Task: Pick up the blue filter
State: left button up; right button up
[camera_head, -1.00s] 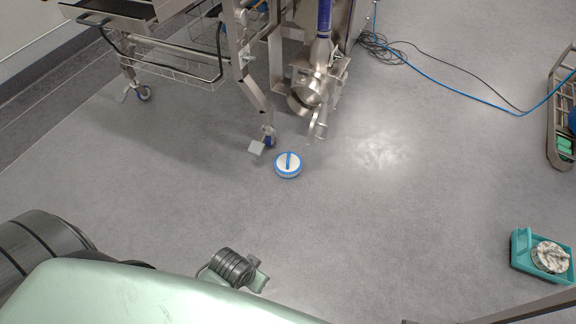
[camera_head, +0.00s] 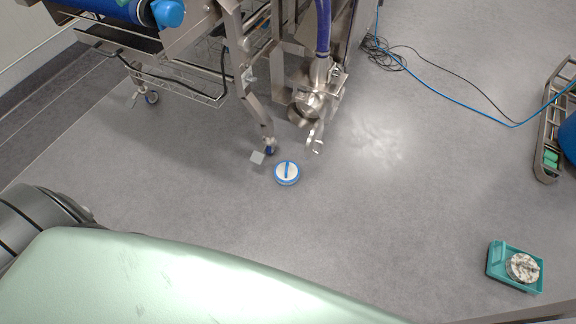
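The blue filter (camera_head: 287,173) is a small round disc with a blue rim, a white top and a blue bar across it. It lies flat on the grey floor, near the middle of the head view, just in front of a caster of the steel machine. Nothing touches it. Neither of my grippers shows in the head view now. Only parts of my own body and arm show along the bottom and left edges, nearer to me than the filter.
A steel machine on casters (camera_head: 270,149) stands behind the filter. A teal tray (camera_head: 496,270) with a whitish round item (camera_head: 522,267) lies at lower right. Cables (camera_head: 470,100) run over the floor at upper right. The floor around the filter's front and right is clear.

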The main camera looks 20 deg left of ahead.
aim_at(286, 173)
jog(key=i+l+u, duration=0.45)
jog(key=i, duration=0.25)
jog(key=i+l+u, duration=0.5)
jog(key=i, duration=0.2)
